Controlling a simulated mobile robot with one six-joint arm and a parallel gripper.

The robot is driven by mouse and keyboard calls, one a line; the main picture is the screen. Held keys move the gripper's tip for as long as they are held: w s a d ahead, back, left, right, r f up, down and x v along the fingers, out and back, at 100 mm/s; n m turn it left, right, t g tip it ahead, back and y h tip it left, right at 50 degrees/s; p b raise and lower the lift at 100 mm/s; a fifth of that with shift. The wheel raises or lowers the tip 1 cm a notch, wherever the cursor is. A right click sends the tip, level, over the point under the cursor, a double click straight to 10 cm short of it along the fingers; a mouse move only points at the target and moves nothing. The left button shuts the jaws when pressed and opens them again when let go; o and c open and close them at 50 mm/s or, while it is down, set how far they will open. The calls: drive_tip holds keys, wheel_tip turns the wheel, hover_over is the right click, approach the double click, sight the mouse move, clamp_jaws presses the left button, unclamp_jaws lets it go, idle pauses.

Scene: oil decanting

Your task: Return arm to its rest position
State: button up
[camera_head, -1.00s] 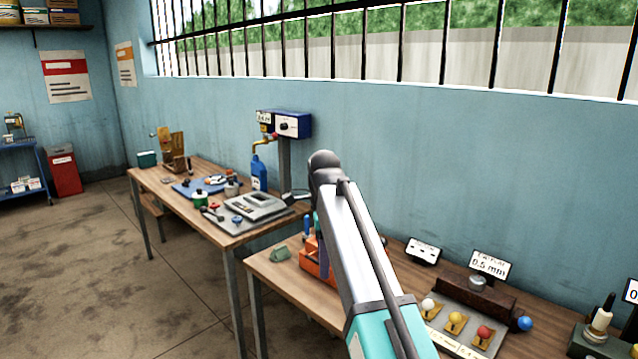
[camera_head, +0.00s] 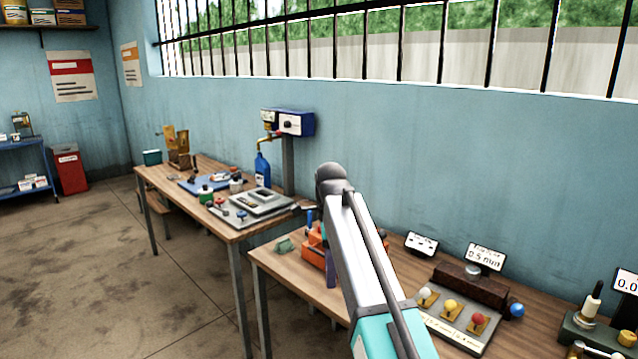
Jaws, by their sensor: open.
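My arm (camera_head: 362,262) rises from the bottom edge, with a teal lower part, a silver link and a dark grey rounded joint at its top. The joint shows against the blue wall, right of the blue oil bottle. My gripper is not visible. The blue bottle (camera_head: 262,171) stands upright on the far wooden bench, below the brass spout of a blue dispenser (camera_head: 288,123) on a grey post. No part of the arm that I can see touches the bottle.
The far bench also holds a grey tray (camera_head: 232,219), a blue mat and small tools. The near bench carries an orange rack (camera_head: 315,258), partly behind my arm, a panel of coloured knobs (camera_head: 457,320) and small signs. The floor (camera_head: 90,270) at left is clear.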

drive_tip(key=s+d+f+g, duration=0.25)
drive_tip(key=s+f, duration=0.25)
drive_tip(key=f, duration=0.8)
drive_tip(key=s+d+f+g+b, duration=0.1)
drive_tip(key=s+d+f, duration=0.35)
drive_tip(key=f, duration=0.75)
drive_tip(key=s+d+f+g, duration=0.2)
drive_tip(key=s+f, duration=0.3)
drive_tip(key=f, duration=0.8)
drive_tip(key=s+d+f+n, duration=0.2)
drive_tip(key=s+f+n, duration=0.7)
drive_tip(key=s, duration=0.5)
drive_tip(key=s+d+f+n+b, duration=0.1)
drive_tip(key=s+d+f+n, duration=0.2)
drive_tip(key=s+f+n, duration=0.5)
drive_tip(key=s+f, duration=0.6)
drive_tip(key=s, duration=0.1)
drive_tip(key=shift+n, duration=0.4)
